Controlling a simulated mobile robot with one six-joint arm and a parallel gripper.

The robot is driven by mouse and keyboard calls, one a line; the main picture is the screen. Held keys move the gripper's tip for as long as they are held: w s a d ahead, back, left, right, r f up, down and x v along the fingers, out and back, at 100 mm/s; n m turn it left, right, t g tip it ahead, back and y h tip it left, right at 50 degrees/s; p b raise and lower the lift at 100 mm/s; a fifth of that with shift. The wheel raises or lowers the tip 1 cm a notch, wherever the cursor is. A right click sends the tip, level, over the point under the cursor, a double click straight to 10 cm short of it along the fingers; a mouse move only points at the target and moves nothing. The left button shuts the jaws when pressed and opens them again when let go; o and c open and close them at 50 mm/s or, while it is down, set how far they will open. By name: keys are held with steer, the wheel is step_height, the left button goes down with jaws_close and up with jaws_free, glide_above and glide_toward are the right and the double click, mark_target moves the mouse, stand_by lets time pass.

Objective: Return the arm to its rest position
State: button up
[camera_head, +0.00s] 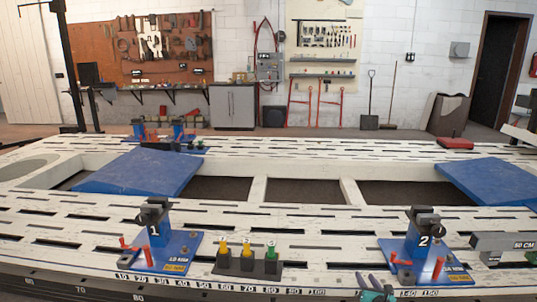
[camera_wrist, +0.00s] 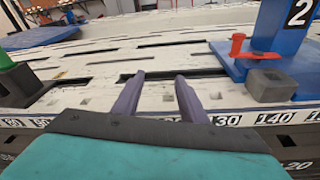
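My gripper (camera_head: 377,285) shows at the bottom edge of the head view, right of centre, with a teal body and two dark purple fingers. In the wrist view my gripper (camera_wrist: 160,80) has its two fingers apart, with only the white slotted bench top between and beyond them. It holds nothing. It is at the front edge of the frame bench (camera_head: 330,212), left of the blue clamp stand marked 2 (camera_head: 420,235). The rest of my arm is hidden below the head view.
A blue stand marked 1 (camera_head: 155,235) is at the front left. A black holder (camera_head: 247,262) carries yellow and green pieces. A grey 50 CM block (camera_head: 505,245) lies at the right. Stand 2's red lever (camera_wrist: 237,45) and grey block (camera_wrist: 270,84) are near my gripper's right.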

steer(key=s+a+m+p, duration=0.1)
steer(key=a, duration=0.1)
steer(key=s+a+f+m+g+p, duration=0.1)
steer(key=a, duration=0.2)
steer(key=s+a+f+m+p, duration=0.1)
steer(key=a, duration=0.1)
steer(key=shift+s+a+g+h+p, duration=0.15)
steer(key=shift+s+g+h+p, duration=0.15)
steer(key=shift+s+g+p, duration=0.1)
steer(key=s+a+f+m+g+h+p, duration=0.1)
steer(key=s+a+f+m+g+p, duration=0.1)
steer(key=s+a+f+m+p, duration=0.3)
steer(key=s+a+m+g, duration=0.1)
steer(key=s+m+g, duration=0.2)
steer(key=s, duration=0.5)
steer(key=s+a+f+m+g+h+p, duration=0.1)
steer(key=s+a+f+m+g+p, duration=0.15)
steer(key=s, duration=0.35)
steer(key=s+a+m+g, duration=0.2)
steer(key=s+m+g, duration=0.2)
steer(key=s, duration=0.6)
steer(key=s+a+m+g+y+p, duration=0.1)
steer(key=s+a+m+g, duration=0.2)
steer(key=s+m, duration=0.6)
steer(key=s+a+m+g+y, duration=0.1)
steer(key=s+m+g, duration=0.4)
steer(key=s, duration=0.8)
steer(key=shift+a+r+m+p, duration=0.3)
steer(key=shift+a+m+p, duration=0.1)
steer(key=shift+a+m, duration=0.4)
